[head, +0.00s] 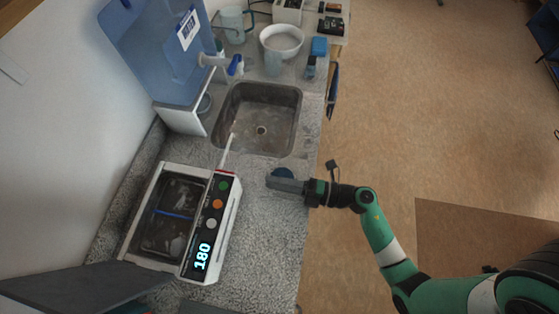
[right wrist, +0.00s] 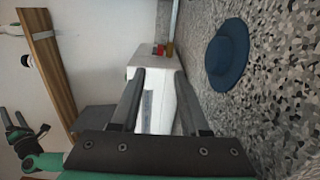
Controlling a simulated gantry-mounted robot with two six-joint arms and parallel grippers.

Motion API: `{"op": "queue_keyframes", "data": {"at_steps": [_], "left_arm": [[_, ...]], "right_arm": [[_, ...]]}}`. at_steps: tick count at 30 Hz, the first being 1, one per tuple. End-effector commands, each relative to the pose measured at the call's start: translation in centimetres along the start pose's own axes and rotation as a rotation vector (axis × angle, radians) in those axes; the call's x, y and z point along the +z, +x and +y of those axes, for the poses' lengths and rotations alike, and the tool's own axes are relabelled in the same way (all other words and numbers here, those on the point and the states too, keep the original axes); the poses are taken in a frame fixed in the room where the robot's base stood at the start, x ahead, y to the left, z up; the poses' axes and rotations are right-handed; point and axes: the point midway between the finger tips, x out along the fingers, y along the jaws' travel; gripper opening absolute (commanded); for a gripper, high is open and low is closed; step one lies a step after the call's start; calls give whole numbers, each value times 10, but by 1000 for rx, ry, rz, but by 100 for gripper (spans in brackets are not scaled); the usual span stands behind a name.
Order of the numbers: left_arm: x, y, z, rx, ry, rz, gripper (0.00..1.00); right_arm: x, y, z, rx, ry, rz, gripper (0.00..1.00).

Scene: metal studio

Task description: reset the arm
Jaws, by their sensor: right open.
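My right arm comes in from the lower right in the head view. Its gripper (head: 272,183) is over the grey speckled counter, right of the white machine (head: 226,236) and below the sink. In the right wrist view the gripper (right wrist: 155,80) has its two fingers spread apart with nothing held between them. A dark blue round thing (right wrist: 227,55) lies on the counter near it; in the head view (head: 283,173) the gripper partly covers it. My left gripper does not show in the head view.
The white machine has coloured buttons, a display reading 180 and an open lid (head: 85,283). A metal sink (head: 258,118), a blue water container (head: 150,45) and a white bowl (head: 281,40) stand farther back. The counter's right edge drops to open floor (head: 430,120).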

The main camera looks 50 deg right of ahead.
Motion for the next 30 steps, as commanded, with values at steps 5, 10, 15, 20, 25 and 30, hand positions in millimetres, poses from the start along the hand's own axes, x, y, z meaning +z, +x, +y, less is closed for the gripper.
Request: {"op": "queue_keyframes", "data": {"at_steps": [5,10,15,20,25,30], "left_arm": [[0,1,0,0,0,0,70],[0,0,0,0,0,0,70],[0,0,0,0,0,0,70],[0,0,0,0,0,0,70],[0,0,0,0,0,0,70],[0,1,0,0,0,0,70]], "right_arm": [[0,-10,0,0,0,-1,45],[0,-9,0,0,0,1,45],[0,-9,0,0,0,1,45],[-1,-9,0,0,0,3,45],[-6,22,31,50,-80,91,45],[-16,70,145,280,-247,206,45]]}}
